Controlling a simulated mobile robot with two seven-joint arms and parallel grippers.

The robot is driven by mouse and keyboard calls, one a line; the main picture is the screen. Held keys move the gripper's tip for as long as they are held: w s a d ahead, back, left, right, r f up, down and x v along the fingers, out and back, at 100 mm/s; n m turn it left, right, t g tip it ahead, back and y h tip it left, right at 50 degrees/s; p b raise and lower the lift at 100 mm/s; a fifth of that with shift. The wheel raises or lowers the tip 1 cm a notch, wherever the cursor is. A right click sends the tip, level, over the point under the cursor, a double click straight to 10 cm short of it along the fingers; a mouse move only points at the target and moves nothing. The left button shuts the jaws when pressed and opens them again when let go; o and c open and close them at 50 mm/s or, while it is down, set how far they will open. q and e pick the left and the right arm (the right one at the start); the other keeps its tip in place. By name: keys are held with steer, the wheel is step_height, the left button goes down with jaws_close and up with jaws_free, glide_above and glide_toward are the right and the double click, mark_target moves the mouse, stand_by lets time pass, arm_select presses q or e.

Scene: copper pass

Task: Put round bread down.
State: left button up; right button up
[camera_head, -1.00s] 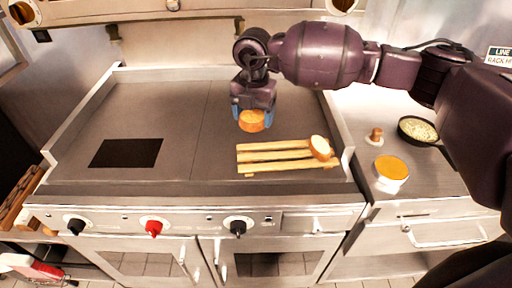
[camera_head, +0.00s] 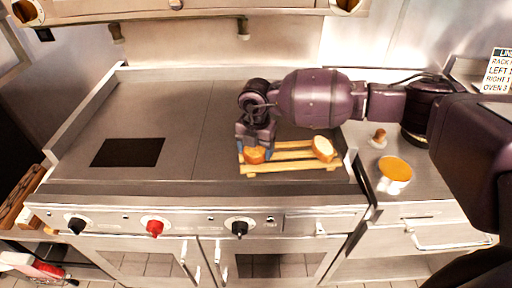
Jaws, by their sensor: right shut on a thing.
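The round bread (camera_head: 254,156) is orange-brown and sits between the fingers of my right gripper (camera_head: 254,148), which is shut on it. The bread is at the left end of a slatted wooden rack (camera_head: 288,167) on the griddle. It looks at or just above the slats; I cannot tell whether it touches. A second piece of bread (camera_head: 323,149) lies at the right end of the rack. My left gripper is not in view.
The flat griddle (camera_head: 185,120) is clear to the left, apart from a dark square (camera_head: 127,152). On the right counter stand a container with an orange top (camera_head: 395,172) and a small brown-knobbed object (camera_head: 378,138). Control knobs (camera_head: 153,227) line the front.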

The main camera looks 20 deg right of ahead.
steer(key=o, duration=0.9)
step_height(320, 180, up, 12)
stand_by(0.4)
steer(key=shift+r, duration=0.1)
